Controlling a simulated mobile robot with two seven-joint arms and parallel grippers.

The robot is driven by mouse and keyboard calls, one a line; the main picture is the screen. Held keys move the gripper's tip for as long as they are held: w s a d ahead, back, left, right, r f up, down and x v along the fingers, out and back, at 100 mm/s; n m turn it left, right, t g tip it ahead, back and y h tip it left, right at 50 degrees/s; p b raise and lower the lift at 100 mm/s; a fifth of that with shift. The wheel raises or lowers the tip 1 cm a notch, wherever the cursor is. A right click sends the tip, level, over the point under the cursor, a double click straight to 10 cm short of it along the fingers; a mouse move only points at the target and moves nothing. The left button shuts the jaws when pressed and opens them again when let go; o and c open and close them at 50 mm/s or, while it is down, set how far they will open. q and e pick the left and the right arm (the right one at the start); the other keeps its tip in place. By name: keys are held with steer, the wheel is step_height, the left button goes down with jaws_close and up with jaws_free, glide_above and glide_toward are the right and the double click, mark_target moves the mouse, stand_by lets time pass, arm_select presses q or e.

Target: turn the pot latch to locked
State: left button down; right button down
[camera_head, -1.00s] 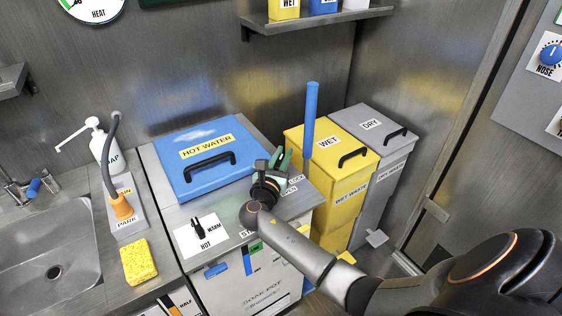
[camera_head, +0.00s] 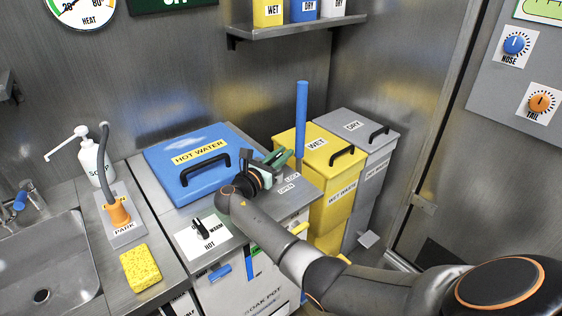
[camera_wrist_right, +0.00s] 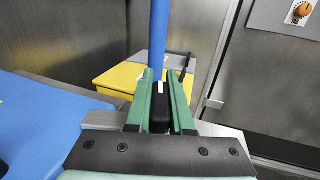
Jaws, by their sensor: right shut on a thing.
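The soak pot has a blue lid (camera_head: 185,160) labelled HOT WATER and a grey top. LOCK and OPEN labels (camera_head: 289,184) lie on the grey top right of the lid. My right gripper (camera_head: 282,156) has green fingers and is above these labels. In the right wrist view its fingers (camera_wrist_right: 161,78) are closed around a black upright piece (camera_wrist_right: 160,112), which appears to be the latch handle. The latch's base and its exact pointing are hidden by the gripper. My left gripper is not in view.
A tall blue rod (camera_head: 301,120) stands just beyond the gripper. The yellow WET bin (camera_head: 325,190) and grey DRY bin (camera_head: 375,165) stand to the right. A black knob (camera_head: 199,228) and yellow sponge (camera_head: 140,268) are nearer, with the sink (camera_head: 45,255) at left.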

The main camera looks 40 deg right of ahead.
steer(key=m+g+b, duration=0.1)
steer(key=g+b, duration=0.1)
steer(key=shift+s+f+m+g+h+b, duration=0.2)
steer(key=shift+m+g+h+b, duration=0.1)
steer(key=shift+m+g, duration=0.1)
steer(key=shift+s+d+m+g+b, duration=0.1)
steer(key=shift+m+g+b, duration=0.25)
steer(key=shift+g, duration=0.15)
steer(key=shift+s+r+m+g+b, duration=0.15)
steer(key=shift+m+g+b, duration=0.2)
steer(key=shift+g+b, duration=0.25)
steer(key=shift+g, duration=0.3)
steer(key=c, duration=0.8)
jaws_free()
